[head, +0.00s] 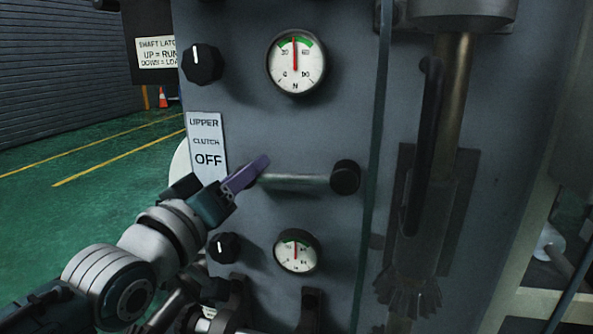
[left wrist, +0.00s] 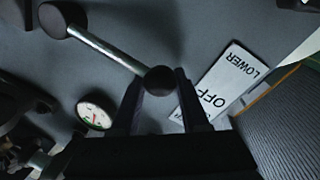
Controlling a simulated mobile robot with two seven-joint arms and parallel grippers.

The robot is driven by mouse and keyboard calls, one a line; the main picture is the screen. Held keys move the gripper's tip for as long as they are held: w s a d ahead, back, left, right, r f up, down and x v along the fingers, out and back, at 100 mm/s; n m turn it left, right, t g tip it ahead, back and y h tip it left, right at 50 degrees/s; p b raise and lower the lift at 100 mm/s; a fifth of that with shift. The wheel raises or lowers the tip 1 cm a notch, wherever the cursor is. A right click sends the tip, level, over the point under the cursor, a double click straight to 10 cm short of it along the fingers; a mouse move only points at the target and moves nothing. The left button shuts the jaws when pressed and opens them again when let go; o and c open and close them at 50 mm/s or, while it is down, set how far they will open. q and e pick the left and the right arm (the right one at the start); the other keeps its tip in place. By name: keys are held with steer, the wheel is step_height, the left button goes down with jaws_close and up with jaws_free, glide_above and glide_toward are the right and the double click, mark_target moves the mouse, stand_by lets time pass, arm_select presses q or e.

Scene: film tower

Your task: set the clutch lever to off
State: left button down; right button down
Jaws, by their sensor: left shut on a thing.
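The clutch lever (head: 295,182) is a pale metal bar on the grey panel. It runs nearly level to the left from a round black hub (head: 345,177). The lever also shows in the left wrist view (left wrist: 105,48), ending in a dark round knob (left wrist: 160,80). My left gripper (head: 258,166) is shut on that knob, one finger on each side; it hides the knob in the head view. A white label (head: 207,140) left of the lever reads UPPER, CLUTCH, OFF. In the left wrist view the label (left wrist: 219,88) shows OFF and LOWER. My right gripper is not in view.
Gauges sit above (head: 296,63) and below (head: 297,252) the lever, each with a black dial knob to its left. A vertical shaft (head: 452,110) with a dark handle stands to the right. Open green floor (head: 95,215) lies left of the panel.

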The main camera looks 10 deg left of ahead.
arm_select(q)
steer(key=c, duration=0.8)
jaws_free()
steer(key=shift+d+f, duration=0.15)
steer(key=shift+c, duration=0.2)
steer(key=o, duration=0.5)
steer(key=shift+s+d, duration=0.1)
steer(key=shift+d, duration=0.1)
steer(key=shift+c, duration=0.2)
steer(key=shift+a, duration=0.15)
steer(key=shift+s, duration=0.15)
steer(key=s+a+p, duration=0.1)
steer(key=s+p, duration=0.2)
steer(key=s, duration=0.6)
steer(key=shift+s+a+f, duration=0.2)
steer(key=shift+a+f, duration=0.1)
steer(key=shift+a, duration=0.1)
